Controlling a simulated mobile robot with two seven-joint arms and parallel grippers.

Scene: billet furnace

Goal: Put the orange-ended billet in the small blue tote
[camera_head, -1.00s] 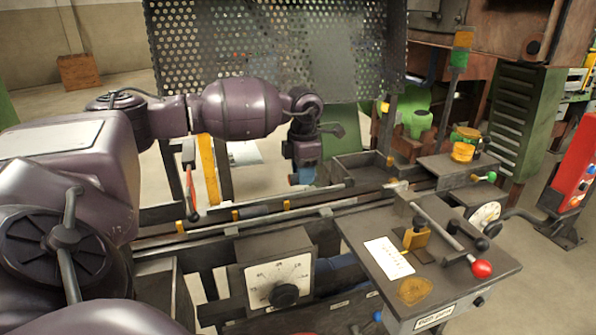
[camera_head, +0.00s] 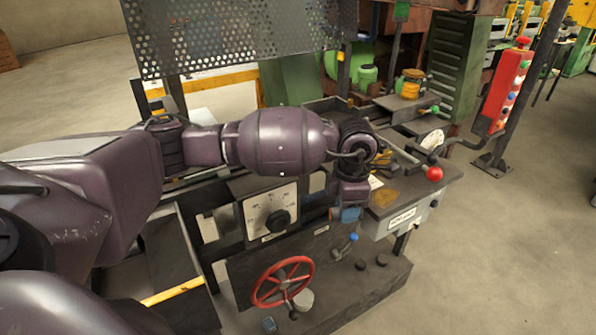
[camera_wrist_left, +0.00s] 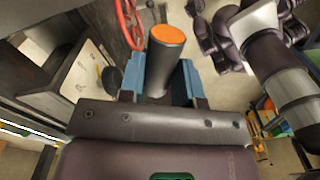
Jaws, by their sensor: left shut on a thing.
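The orange-ended billet (camera_wrist_left: 158,65) is a dark cylinder with an orange end face. In the left wrist view it stands between the two blue fingers of my left gripper (camera_wrist_left: 161,82), which is shut on it, its orange end toward the top of the picture. In the head view my left gripper (camera_head: 348,214) points down beside the front of the machine, near the left end of the labelled control box. I cannot make out the small blue tote in these frames. My right gripper is not in view.
A red handwheel (camera_head: 283,282) and a blue-knobbed lever (camera_head: 345,246) stick out from the machine front below the gripper. A dial panel (camera_head: 270,212) is left of it. A red button pendant (camera_head: 506,90) stands at right. Open floor (camera_head: 490,270) lies at lower right.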

